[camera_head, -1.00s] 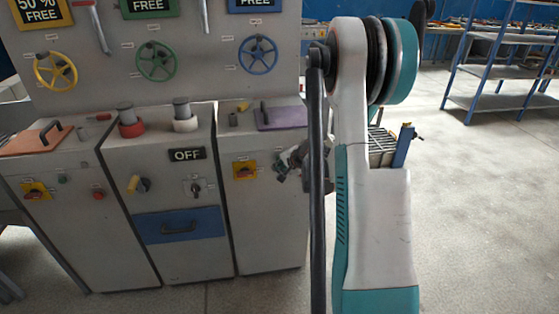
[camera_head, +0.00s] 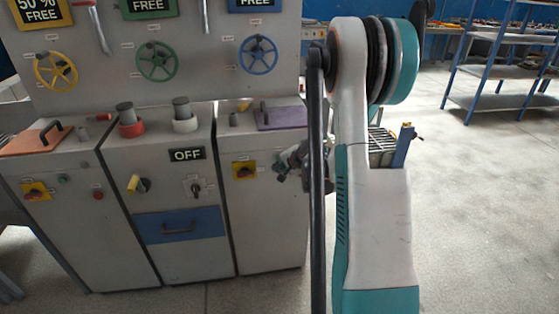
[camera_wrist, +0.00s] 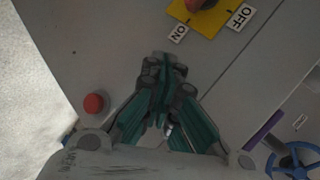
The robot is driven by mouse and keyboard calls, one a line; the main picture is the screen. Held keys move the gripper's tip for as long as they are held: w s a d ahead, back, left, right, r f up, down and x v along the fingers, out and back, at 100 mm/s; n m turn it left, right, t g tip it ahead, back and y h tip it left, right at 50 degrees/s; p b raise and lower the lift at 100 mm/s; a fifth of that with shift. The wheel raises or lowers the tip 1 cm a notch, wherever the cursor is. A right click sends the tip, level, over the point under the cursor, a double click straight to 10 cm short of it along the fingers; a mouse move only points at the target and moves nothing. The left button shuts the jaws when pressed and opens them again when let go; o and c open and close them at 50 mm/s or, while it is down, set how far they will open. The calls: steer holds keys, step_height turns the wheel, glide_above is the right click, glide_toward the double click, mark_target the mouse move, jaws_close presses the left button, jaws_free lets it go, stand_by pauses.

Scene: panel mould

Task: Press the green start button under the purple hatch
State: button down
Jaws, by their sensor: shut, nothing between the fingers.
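The purple hatch (camera_head: 281,115) lies on top of the right cabinet, with a dark handle. Below it on the cabinet front, the green start button (camera_head: 279,167) shows as a small dark green spot just left of my gripper (camera_head: 282,176). In the wrist view my gripper (camera_wrist: 163,62) is shut and empty, its fingertips over the grey panel. The green button cannot be made out there; the fingers may cover it. A strip of the purple hatch (camera_wrist: 263,131) shows at lower right. Whether the fingertips touch the panel cannot be told.
A yellow switch with a red knob (camera_head: 245,170) sits left of the green button; it also shows in the wrist view (camera_wrist: 203,13). A red button (camera_wrist: 94,103) is beside the fingers. A blue handwheel (camera_head: 258,54) is above. Open floor lies right.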

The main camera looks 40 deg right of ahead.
steer(key=shift+w+d, duration=0.2)
steer(key=shift+w, duration=0.15)
steer(key=shift+w+d, duration=0.25)
steer(key=shift+w, duration=0.2)
stand_by(0.9)
steer(key=shift+s, duration=0.1)
steer(key=shift+s+a+b, duration=0.35)
steer(key=shift+s+a, duration=0.1)
steer(key=shift+s, duration=0.25)
steer(key=s+a, duration=0.1)
steer(key=s, duration=0.2)
steer(key=s+a, duration=0.1)
steer(key=shift+s+a, duration=0.15)
steer(key=shift+a, duration=0.15)
stand_by(0.4)
steer(key=shift+a, duration=0.1)
stand_by(0.5)
